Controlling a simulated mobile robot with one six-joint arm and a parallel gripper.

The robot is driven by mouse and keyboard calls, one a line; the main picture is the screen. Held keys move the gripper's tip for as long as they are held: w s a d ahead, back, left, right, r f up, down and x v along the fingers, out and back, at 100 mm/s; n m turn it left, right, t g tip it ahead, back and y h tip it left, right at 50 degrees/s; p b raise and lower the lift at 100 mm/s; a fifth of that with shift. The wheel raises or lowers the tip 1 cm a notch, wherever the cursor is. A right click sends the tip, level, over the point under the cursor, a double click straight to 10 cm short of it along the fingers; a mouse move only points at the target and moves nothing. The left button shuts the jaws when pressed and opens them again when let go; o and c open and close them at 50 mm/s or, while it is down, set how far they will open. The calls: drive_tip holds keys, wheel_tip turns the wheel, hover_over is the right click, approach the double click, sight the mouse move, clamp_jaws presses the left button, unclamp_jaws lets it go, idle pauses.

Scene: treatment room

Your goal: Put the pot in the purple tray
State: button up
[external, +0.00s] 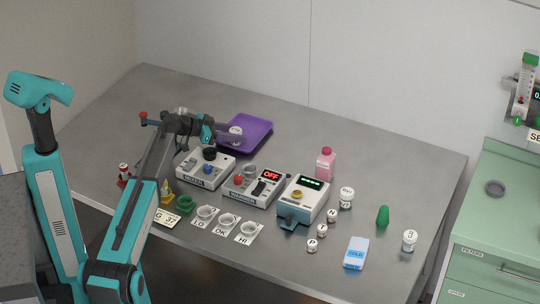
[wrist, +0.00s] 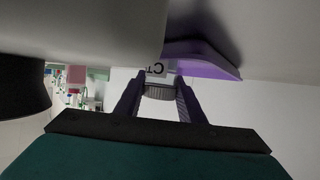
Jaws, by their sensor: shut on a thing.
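The pot (external: 236,131) is small and white with a label; in the wrist view its label (wrist: 157,69) appears inverted above a grey ribbed cap. My gripper (external: 228,134) is shut on the pot, with the dark fingers (wrist: 158,95) either side of the cap. The flat purple tray (external: 258,132) lies at the back of the table; it also shows in the wrist view (wrist: 208,66) right beside the pot. In the external view the pot overlaps the tray's left part. I cannot tell whether it touches the tray floor.
A pink bottle (external: 326,163) and several small white pots stand further right. The table behind the tray is clear.

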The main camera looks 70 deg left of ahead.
drive_tip(key=shift+f, duration=0.15)
drive_tip(key=o, duration=1)
drive_tip(key=shift+o, duration=0.2)
drive_tip(key=shift+r, duration=0.2)
drive_tip(key=shift+b+v, duration=0.45)
drive_tip(key=shift+v, duration=3.35)
drive_tip(key=shift+w, duration=0.1)
